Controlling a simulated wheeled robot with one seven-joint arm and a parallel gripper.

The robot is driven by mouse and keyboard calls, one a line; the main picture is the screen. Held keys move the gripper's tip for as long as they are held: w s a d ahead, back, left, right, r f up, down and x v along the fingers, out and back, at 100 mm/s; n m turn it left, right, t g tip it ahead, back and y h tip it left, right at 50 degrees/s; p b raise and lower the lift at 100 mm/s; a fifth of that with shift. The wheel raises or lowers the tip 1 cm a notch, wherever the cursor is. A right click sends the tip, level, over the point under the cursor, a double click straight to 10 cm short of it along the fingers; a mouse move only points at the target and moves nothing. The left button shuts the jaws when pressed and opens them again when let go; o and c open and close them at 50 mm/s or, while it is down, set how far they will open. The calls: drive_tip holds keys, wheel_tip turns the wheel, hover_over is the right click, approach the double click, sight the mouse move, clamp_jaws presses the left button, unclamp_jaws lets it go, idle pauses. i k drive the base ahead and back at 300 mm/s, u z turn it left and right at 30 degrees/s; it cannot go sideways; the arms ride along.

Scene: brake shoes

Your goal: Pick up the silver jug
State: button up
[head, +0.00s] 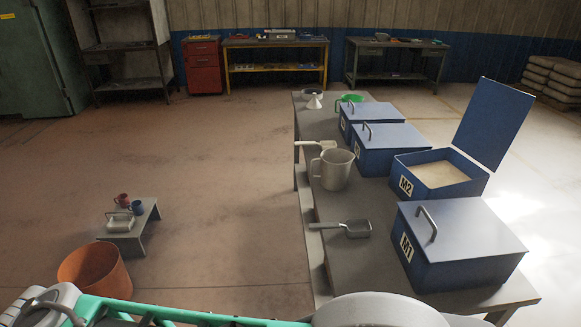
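The silver jug (337,172) stands upright on the long grey table, near its left edge and about midway along it. Its handle is on its left side. No gripper touches it. Parts of my own arm cross the bottom of the head view, well in front of the jug. I cannot make out my gripper's fingers in this view.
Several blue boxes line the table's right side; box M2 (439,190) has its lid up and holds pale powder. A scoop (346,227) lies before the jug, a pale scoop (317,146) behind. Left are a low bench (146,217) and orange bin (95,270); open floor lies between.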

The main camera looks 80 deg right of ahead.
sight(336, 162)
drive_tip(key=i, duration=0.35)
drive_tip(key=z, duration=2.25)
drive_tip(key=i, duration=2.15)
